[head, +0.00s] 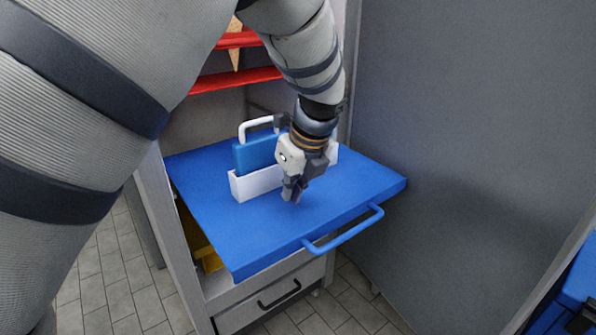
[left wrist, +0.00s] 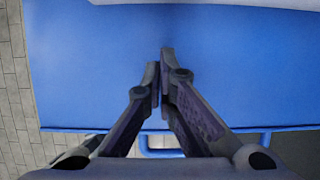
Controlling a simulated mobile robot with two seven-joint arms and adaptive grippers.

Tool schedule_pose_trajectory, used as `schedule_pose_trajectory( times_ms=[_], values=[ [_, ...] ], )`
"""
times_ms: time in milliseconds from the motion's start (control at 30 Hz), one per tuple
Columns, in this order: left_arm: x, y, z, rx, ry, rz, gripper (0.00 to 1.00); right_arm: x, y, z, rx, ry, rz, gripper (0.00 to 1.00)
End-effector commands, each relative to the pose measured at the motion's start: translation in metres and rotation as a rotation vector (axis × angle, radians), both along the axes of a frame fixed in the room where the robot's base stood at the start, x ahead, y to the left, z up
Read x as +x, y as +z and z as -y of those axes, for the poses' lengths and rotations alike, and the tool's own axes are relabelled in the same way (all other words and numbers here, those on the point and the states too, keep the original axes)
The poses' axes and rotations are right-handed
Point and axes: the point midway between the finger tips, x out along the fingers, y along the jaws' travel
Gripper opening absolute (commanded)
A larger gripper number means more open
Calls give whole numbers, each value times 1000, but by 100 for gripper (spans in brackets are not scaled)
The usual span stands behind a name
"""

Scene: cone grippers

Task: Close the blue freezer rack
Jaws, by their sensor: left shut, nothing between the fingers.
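The blue freezer rack (head: 215,225) is pulled out of the grey cabinet like a flat shelf. Its blue bar handle (head: 345,232) runs along the front edge. My left gripper (head: 292,192) is shut and empty, pointing down over the rack, behind the handle. In the left wrist view the shut fingertips (left wrist: 160,62) lie over the blue surface (left wrist: 90,70), with the handle (left wrist: 160,152) partly hidden behind the fingers. I cannot tell whether the fingertips touch the rack. My right gripper is not in view.
A white holder (head: 255,183) with a blue case (head: 255,153) stands on the rack, partly hidden by my gripper. Red shelves (head: 235,80) lie above inside the cabinet. A grey door (head: 460,130) stands open at right. A grey drawer (head: 265,305) sits below. Tiled floor shows at left.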

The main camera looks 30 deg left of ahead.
Motion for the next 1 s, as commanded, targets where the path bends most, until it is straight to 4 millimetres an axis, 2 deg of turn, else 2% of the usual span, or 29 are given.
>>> schedule_pose_trajectory(
  times_ms=[33,67,200,367,767,1000],
  values=[
    [1,-14,-4,0,0,-8,0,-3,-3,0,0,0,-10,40],
    [2,-19,-6,0,1,-8,0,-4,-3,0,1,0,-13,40],
    [12,-15,-28,-1,3,2,0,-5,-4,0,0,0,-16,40],
    [17,-14,-40,-1,1,2,0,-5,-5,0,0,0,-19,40],
    [18,-14,-42,-1,1,2,0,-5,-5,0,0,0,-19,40],
    [31,-18,-44,-2,1,-1,0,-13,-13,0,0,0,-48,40]
  ],
)
